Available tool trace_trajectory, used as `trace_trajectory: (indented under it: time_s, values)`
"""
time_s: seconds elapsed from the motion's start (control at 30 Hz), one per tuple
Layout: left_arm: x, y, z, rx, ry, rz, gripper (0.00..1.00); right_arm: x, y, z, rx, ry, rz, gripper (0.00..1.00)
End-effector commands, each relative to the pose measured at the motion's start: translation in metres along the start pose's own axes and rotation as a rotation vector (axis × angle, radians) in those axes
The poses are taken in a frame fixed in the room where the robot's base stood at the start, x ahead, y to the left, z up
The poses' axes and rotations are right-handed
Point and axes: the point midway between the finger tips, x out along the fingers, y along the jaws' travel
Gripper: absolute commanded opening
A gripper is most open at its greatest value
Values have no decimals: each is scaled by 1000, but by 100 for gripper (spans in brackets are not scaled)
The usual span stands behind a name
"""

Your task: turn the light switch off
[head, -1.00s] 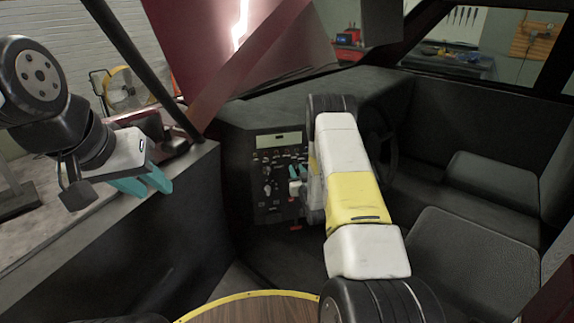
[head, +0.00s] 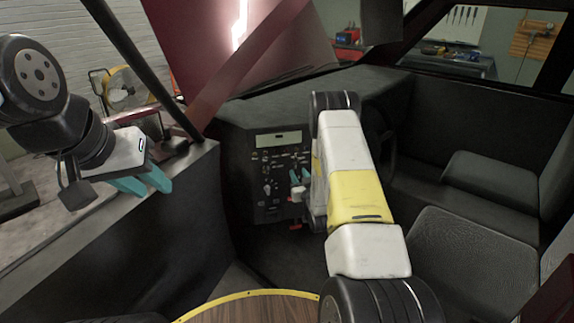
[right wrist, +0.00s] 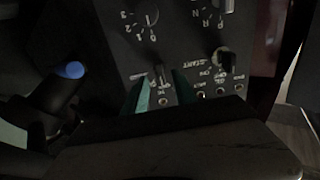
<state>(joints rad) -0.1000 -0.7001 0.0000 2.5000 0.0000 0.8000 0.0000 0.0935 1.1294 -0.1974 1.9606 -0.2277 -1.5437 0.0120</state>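The dark control panel (head: 264,190) with dials and small switches stands in the cab's middle in the head view. My right gripper (head: 300,177) is in front of its right side. In the right wrist view its two teal fingers (right wrist: 161,92) are apart, close to the panel face. A small switch (right wrist: 160,74) shows between and just beyond the fingertips; I cannot tell if they touch it, or read its position. Its label is too blurred to confirm it as the light switch. My left gripper (head: 143,183) is open and empty above the left ledge.
A black key-like knob (right wrist: 225,60) by START and a rotary dial (right wrist: 146,12) are near the right fingers. A blue-tipped lever (right wrist: 72,72) stands out at left. The steering wheel (head: 391,150) and seat (head: 450,255) lie right of my right arm.

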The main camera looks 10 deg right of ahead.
Motion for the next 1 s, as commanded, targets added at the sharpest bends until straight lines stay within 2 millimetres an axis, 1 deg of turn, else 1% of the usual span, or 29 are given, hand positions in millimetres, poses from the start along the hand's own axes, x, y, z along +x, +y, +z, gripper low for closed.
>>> trace_trajectory:
  time_s: [0.03, 0.1, 0.2, 0.3, 0.43, 0.63, 0.7, 0.77, 0.87, 0.97, 1.0]
  values:
    - [0, 0, 0, 0, 0, 0, 32, -10, 1, 1, 1, -4, 2, 33]
    - [0, 0, 0, 0, 0, 0, 32, -21, 1, 0, 1, -3, 2, 33]
    - [0, 0, 0, 0, 0, 0, 32, -34, 0, 0, 0, -2, 0, 33]
    - [0, 0, 0, 0, 0, 0, 32, -42, 0, 0, 0, 0, 0, 33]
    - [0, 0, 0, 0, 0, 0, 32, -45, 0, 0, 0, 0, 0, 33]
    - [0, 0, 0, 0, 0, 0, 32, -44, 0, 0, 0, 1, 0, 33]
    - [0, 0, 0, 0, 0, 0, 32, -43, 0, -3, -1, -3, 1, 33]
    - [0, 0, 0, 0, 0, 0, 32, -39, 1, -10, -1, -12, 4, 33]
    - [0, 0, 0, 0, 0, 0, 32, -29, 4, -35, -1, -50, 15, 33]
    - [0, 0, 0, 0, 0, 0, 32, -20, 5, -70, 4, -117, 28, 33]
    - [0, 0, 0, 0, 0, 0, 32, -19, 4, -85, 8, -148, 32, 33]
